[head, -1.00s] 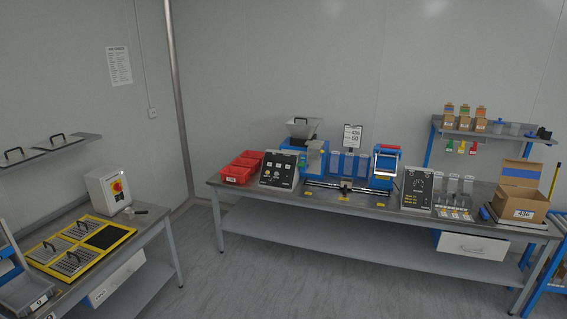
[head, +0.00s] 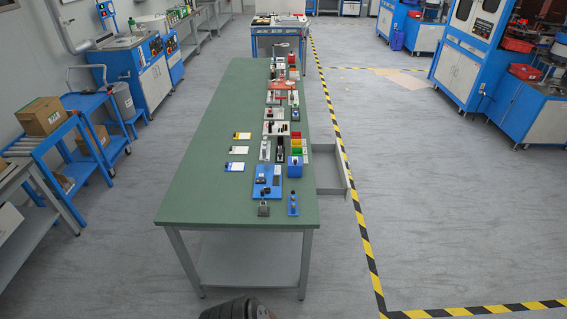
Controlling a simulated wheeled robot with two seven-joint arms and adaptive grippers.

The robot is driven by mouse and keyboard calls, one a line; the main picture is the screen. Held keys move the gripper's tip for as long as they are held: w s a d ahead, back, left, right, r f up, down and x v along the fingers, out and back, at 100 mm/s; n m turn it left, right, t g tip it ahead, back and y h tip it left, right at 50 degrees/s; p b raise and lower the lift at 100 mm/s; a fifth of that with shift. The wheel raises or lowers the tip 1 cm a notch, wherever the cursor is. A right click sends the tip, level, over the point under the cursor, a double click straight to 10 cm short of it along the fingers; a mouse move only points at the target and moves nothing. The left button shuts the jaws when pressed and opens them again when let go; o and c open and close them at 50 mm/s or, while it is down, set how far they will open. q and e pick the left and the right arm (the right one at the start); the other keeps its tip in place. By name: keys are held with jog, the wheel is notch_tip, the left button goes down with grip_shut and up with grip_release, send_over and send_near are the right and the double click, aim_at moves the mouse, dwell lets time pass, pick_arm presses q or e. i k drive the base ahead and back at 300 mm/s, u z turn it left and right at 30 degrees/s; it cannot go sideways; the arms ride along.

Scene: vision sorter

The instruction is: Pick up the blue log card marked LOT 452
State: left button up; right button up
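Three small cards lie in a row on the left half of the long green-topped table. The nearest card (head: 234,167) is white with a blue edge and looks like the blue log card. The middle card (head: 238,150) is mostly white, and the farthest card (head: 242,136) has a yellow edge. The print on all of them is too small to read, so LOT 452 cannot be made out. Neither of my grippers is in view.
The green table (head: 215,190) carries several small devices along its right side, including a blue plate (head: 267,180) near the cards. A drawer (head: 335,175) stands open on its right. Blue carts (head: 95,105) stand left; the floor between is clear.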

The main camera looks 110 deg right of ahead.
aim_at(229, 167)
jog(key=z, duration=2.15)
